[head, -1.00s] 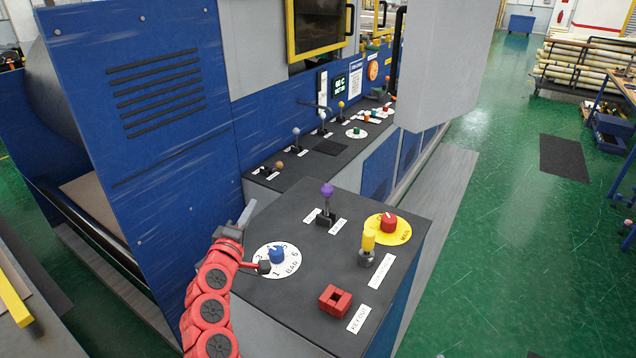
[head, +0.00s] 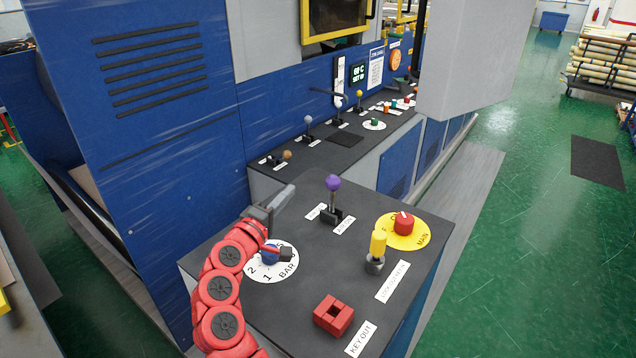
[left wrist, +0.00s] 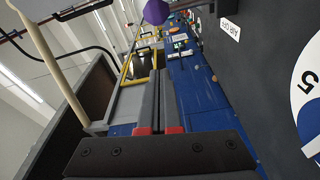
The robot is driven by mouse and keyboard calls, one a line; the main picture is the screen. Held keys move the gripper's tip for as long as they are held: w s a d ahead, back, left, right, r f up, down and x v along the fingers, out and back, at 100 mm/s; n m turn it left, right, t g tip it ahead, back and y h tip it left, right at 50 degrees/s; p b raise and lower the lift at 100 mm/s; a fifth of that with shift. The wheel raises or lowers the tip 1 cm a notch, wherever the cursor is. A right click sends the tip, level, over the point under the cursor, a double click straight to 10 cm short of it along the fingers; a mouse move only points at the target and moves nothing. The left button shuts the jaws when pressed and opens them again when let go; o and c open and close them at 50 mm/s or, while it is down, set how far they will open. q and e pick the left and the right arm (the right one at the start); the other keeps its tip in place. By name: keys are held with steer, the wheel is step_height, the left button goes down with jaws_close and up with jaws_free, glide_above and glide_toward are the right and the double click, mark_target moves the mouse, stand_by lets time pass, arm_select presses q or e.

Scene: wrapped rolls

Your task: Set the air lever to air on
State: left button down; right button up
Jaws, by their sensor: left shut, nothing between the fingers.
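The air lever (head: 332,184) has a purple ball knob on a thin shaft and stands nearly upright from a black base on the dark console top. My right gripper is out of view.
A blue pressure dial (head: 268,255) is beside my left wrist. A yellow-topped lever (head: 378,242), a red main switch (head: 404,222) and a red key block (head: 333,315) stand to the right and front. A blue panel (head: 170,110) rises at the left.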

mark_target(333, 195)
arm_select(q)
steer(key=w+d+p, duration=0.6)
steer(key=d, duration=0.1)
steer(key=shift+f, duration=0.15)
stand_by(0.7)
steer(key=shift+w, duration=0.15)
steer(key=shift+d, duration=0.2)
